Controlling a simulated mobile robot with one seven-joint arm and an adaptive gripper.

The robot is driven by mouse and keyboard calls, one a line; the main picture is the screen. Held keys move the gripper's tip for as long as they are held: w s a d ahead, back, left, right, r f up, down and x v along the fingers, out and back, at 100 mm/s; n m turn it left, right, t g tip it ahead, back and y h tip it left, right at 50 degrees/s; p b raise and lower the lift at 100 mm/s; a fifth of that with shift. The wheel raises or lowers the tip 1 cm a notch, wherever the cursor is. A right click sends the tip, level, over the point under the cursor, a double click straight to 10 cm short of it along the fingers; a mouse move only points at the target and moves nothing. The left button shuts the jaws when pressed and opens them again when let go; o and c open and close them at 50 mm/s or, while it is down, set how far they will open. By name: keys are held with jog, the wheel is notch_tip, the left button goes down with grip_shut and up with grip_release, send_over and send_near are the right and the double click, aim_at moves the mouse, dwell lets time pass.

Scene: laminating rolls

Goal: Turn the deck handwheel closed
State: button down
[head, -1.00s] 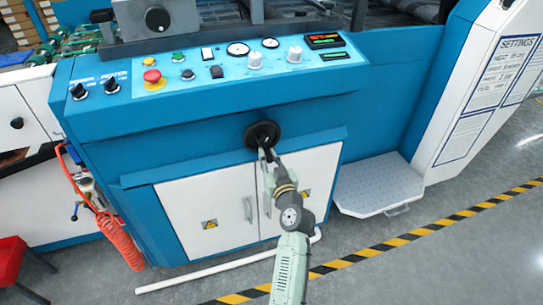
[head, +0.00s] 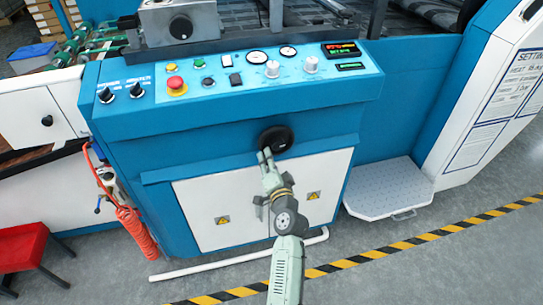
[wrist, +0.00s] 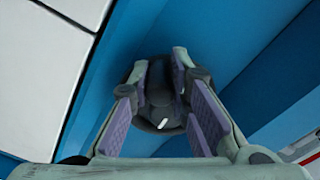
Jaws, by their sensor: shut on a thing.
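The deck handwheel (head: 283,138) is a black round wheel on the blue front of the machine, above the white cabinet doors. My gripper (head: 265,155) is at its lower left edge, reaching up from below. In the wrist view the dark handwheel (wrist: 158,78) lies straight ahead, and my gripper (wrist: 160,108), with purple finger pads, is shut on its handle, one finger on each side. The fingers hide parts of the wheel, and the exact contact is hard to see in the dark.
The control panel (head: 225,77) with knobs and a red button is above the wheel. White doors (head: 240,200) are behind my arm. A grey step plate (head: 390,188) is at the right, a red stool (head: 28,247) and a coiled red hose (head: 137,232) at the left.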

aim_at(262, 142)
jog(key=m+p, duration=0.1)
jog(key=r+m+p, duration=0.1)
jog(key=shift+s+a+r+m, duration=0.1)
jog(key=shift+a+r+m, duration=0.2)
jog(key=shift+a+m, duration=0.1)
jog(key=m+p, duration=0.1)
jog(key=r+m+p, duration=0.1)
jog(key=m, duration=0.1)
jog(key=shift+s+a+r+m+p, duration=0.1)
jog(key=shift+a+r+m+p, duration=0.1)
jog(key=shift+m+p, duration=0.15)
jog(key=r+m, duration=0.1)
jog(key=m, duration=0.2)
jog(key=shift+r+p, duration=0.1)
jog(key=shift+p, duration=0.3)
jog(key=shift+d+r+m, duration=0.1)
jog(key=shift+r+m, duration=0.15)
jog(key=shift+m, duration=0.4)
jog(key=shift+d+r+m, duration=0.1)
jog(key=shift+r+m, duration=0.1)
jog(key=shift+m, duration=0.4)
jog(key=c, duration=1.5)
grip_release()
